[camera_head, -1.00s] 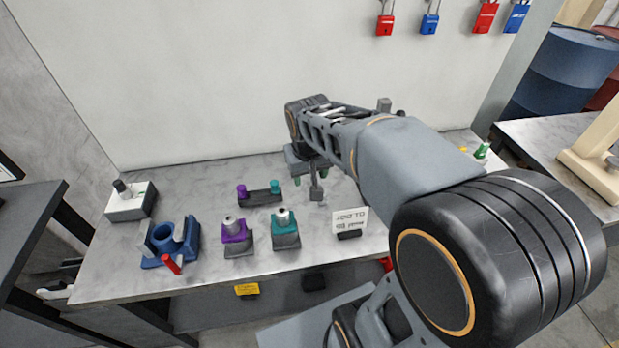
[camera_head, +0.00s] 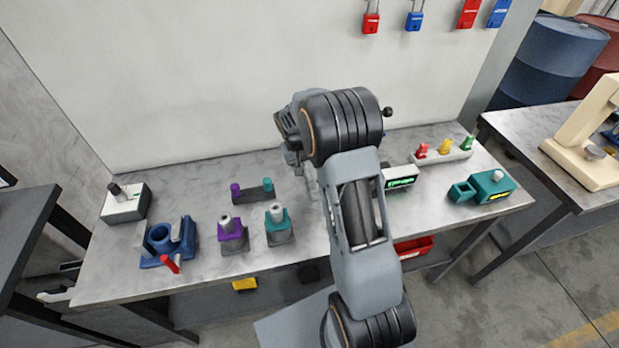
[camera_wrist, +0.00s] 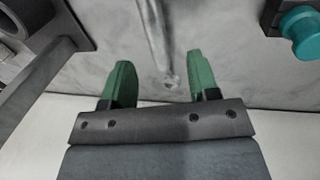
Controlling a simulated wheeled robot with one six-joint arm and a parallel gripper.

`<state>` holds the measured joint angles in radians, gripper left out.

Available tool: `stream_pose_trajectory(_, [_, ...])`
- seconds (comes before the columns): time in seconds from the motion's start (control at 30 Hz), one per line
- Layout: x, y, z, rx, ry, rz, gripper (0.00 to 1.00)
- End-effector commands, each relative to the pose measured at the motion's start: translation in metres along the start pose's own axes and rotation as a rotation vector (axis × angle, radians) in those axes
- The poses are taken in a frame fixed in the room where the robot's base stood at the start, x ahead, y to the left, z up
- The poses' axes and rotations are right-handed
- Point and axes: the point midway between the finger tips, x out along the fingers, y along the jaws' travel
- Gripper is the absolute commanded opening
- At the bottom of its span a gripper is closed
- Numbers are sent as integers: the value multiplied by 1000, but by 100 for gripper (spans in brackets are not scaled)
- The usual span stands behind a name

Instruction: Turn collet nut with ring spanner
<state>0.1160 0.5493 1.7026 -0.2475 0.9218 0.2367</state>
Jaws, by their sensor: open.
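My gripper (camera_wrist: 158,80) shows two green fingers, spread apart, in the wrist view. A long, thin silver tool (camera_wrist: 155,30), which looks like a spanner, shows beyond and between the fingertips; it is not clamped, and I cannot make out a ring end. In the head view my gripper (camera_head: 293,158) is over the back of the bench, mostly hidden behind my arm. Towards the front stand a purple block (camera_head: 233,235) and a teal block (camera_head: 279,228), each topped by a metallic cylindrical piece. I cannot tell which is the collet nut.
A dark rack (camera_head: 253,194) with purple and teal knobs stands behind the blocks; its teal knob (camera_wrist: 300,32) appears in the wrist view. A blue holder (camera_head: 165,242) and white box (camera_head: 126,203) are left. A teal device (camera_head: 492,186) is right. My arm covers the middle.

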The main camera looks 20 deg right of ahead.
Motion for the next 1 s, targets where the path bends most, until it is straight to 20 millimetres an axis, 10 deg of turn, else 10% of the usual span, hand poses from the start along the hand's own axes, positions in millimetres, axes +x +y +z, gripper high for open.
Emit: stream_pose_trajectory(1.0, [67,4,-1,1,1,-1,53])
